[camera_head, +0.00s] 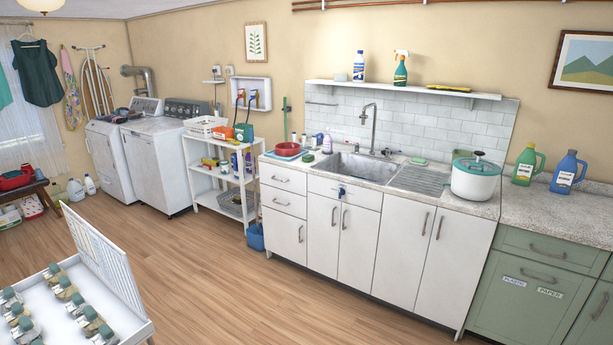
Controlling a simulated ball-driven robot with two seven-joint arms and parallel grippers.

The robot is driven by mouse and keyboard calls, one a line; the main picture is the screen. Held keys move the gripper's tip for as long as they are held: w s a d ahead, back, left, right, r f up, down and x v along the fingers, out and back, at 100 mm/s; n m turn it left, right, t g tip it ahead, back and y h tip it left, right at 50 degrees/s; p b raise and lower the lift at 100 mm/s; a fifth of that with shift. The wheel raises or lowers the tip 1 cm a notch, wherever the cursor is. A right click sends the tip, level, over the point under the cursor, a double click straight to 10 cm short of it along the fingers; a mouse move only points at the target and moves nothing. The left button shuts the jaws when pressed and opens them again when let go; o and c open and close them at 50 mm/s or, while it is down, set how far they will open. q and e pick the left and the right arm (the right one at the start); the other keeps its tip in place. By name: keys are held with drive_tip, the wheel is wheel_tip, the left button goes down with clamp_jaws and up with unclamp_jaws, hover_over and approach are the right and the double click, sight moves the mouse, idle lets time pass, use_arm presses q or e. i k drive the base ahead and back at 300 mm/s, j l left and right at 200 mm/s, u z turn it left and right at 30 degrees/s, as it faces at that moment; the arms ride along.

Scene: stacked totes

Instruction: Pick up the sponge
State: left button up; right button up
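No object is plainly marked as the sponge, and several small things could be it. A flat green piece (308,158) lies on the counter left of the sink. Another small green piece (418,161) lies behind the drainboard, right of the faucet. A flat yellow item (449,88) lies on the wall shelf at its right part. All are too small to name surely. Neither of my grippers shows in this view.
The sink counter (473,206) carries a white lidded pot (474,180) and a red basin (287,150). A white shelf cart (205,201) stands left of the counter. The wooden floor (235,290) before the cabinets is clear.

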sight(308, 158)
drive_tip(key=i, duration=2.65)
